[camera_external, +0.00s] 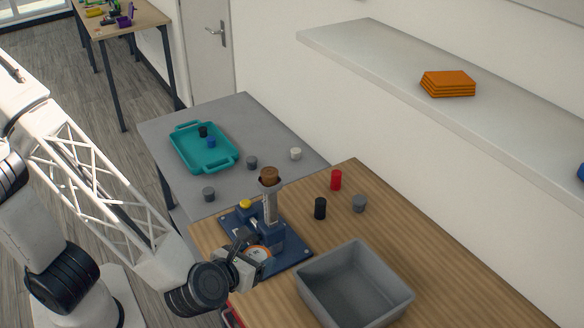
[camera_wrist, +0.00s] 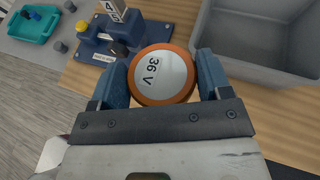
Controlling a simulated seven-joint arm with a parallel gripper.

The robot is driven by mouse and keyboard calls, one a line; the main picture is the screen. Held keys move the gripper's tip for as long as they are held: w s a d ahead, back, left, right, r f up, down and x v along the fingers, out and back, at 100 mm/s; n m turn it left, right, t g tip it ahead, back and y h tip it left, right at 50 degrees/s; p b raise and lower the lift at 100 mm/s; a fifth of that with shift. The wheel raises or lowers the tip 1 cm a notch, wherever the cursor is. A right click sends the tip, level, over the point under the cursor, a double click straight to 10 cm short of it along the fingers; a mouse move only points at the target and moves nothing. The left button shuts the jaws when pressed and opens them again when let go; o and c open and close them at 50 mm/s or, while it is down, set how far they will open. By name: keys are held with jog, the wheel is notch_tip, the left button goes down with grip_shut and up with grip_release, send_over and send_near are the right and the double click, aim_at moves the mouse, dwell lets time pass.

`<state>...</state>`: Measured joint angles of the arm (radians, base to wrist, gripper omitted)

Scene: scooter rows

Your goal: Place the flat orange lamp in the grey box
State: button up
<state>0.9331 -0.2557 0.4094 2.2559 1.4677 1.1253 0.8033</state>
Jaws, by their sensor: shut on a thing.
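The flat orange lamp (camera_wrist: 161,75) is a round disc with an orange rim and a pale face marked "36 V". In the wrist view my gripper (camera_wrist: 163,80) has its two blue fingers on either side of it, shut on it. In the external view my gripper (camera_external: 252,262) is at the front edge of the blue stand, and the lamp (camera_external: 259,254) shows partly behind it. The grey box (camera_external: 325,288) stands open on the wooden table to the right; its visible floor is empty. It also shows at the upper right of the wrist view (camera_wrist: 232,62).
A blue stand (camera_external: 294,255) with a post, a brown top piece (camera_external: 269,176) and a yellow button (camera_external: 246,204) is beside my gripper. Black (camera_external: 320,208), red (camera_external: 336,180) and grey (camera_external: 359,204) cylinders stand behind the box. A teal tray (camera_external: 186,163) sits on the grey table.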

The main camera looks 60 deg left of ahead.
jog(key=shift+s+a, duration=0.1)
jog(key=shift+s, duration=0.05)
dwell(0.3)
jog(key=w+d+f, duration=0.1)
jog(key=w+d, duration=0.7)
jog(key=w, duration=0.4)
jog(key=shift+w+d+f, duration=0.2)
jog(key=shift+w+d, duration=0.05)
jog(key=shift+d, duration=0.1)
jog(key=shift+w+d+f, duration=0.15)
jog(key=shift+w+f, duration=0.05)
jog(key=shift+f, duration=0.7)
jog(key=shift+w+d+f, duration=0.1)
jog(key=shift+w+f, duration=0.05)
jog(key=shift+f, duration=0.75)
jog(key=shift+f, duration=0.6)
jog(key=o, duration=1)
